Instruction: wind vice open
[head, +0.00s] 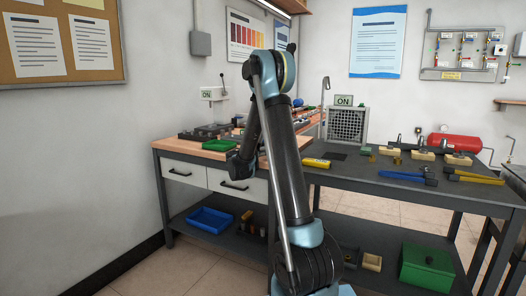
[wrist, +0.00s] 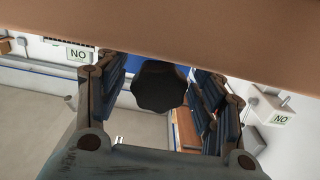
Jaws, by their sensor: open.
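In the wrist view a black lobed knob (wrist: 159,88) sits between the two fingers of my gripper (wrist: 157,78), with visible gaps on both sides. The fingers are spread and do not appear to touch it. I take the knob to be the vice's handle; the vice itself is not clearly shown. In the head view my gripper (head: 241,168) is a dark shape at the front edge of the wooden bench top, partly hidden by my arm. Dark metal fixtures (head: 205,132) lie on that bench top; I cannot tell whether the vice is among them.
A brown surface (wrist: 160,35) fills the top of the wrist view, close to the fingers. In the head view, the wooden bench (head: 182,144) has white drawers. The dark bench (head: 345,178) at right holds a yellow object (head: 316,163) and blue-handled tool (head: 408,176).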

